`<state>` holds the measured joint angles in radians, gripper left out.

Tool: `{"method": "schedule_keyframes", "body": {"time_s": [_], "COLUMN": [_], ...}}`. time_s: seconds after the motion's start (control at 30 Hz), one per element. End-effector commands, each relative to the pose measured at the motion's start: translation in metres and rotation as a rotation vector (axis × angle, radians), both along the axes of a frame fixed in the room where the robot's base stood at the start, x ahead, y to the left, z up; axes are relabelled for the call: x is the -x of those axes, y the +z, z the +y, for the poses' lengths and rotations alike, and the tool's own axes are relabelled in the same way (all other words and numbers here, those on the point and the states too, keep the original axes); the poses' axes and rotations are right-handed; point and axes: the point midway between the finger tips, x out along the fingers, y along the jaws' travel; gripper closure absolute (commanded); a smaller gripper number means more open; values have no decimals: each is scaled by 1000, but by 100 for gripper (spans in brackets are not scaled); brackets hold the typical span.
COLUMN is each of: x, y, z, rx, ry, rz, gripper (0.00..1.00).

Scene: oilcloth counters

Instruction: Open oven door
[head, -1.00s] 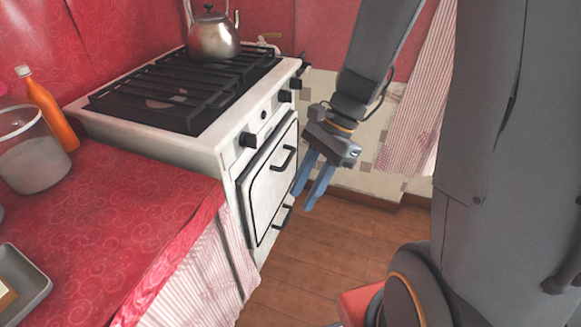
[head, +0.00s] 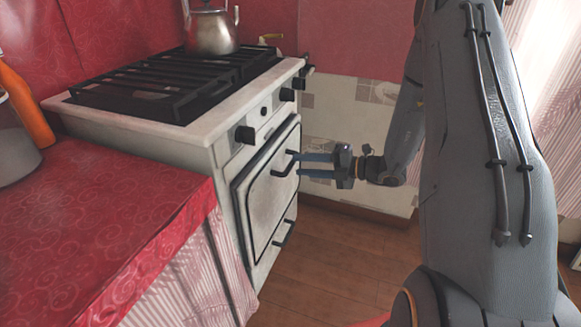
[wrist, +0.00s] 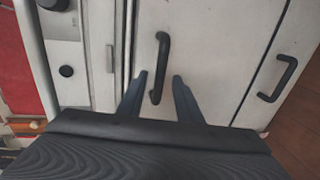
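The white oven door (head: 270,190) with a dark border is closed on the front of the stove. Its black handle (head: 285,164) is near the top of the door. My gripper (head: 301,165) points left at the handle, its two blue fingers one above the other. In the wrist view the handle (wrist: 160,68) runs between the two open fingertips (wrist: 159,80), closer to the left one. The fingers are apart and not closed on the handle. I cannot tell whether either finger touches it.
A lower drawer handle (head: 285,234) is below the door and also shows in the wrist view (wrist: 277,80). Black knobs (head: 245,134) sit above the door. A kettle (head: 211,30) stands on the stove. A red-covered counter (head: 90,225) is at left; the wooden floor (head: 330,255) before the oven is clear.

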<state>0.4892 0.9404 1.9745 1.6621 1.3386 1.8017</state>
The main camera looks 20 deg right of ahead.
Motion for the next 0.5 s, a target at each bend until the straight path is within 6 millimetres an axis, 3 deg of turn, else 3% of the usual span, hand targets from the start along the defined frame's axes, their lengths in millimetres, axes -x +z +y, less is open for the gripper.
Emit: {"method": "schedule_keyframes", "body": {"time_s": [0.2, 0.5], "x": [-18, -27], "y": [-7, -10], "z": [26, 38], "rx": [2, 3], "ry": [4, 2], "rz": [-1, -1], "gripper": [68, 68]}}
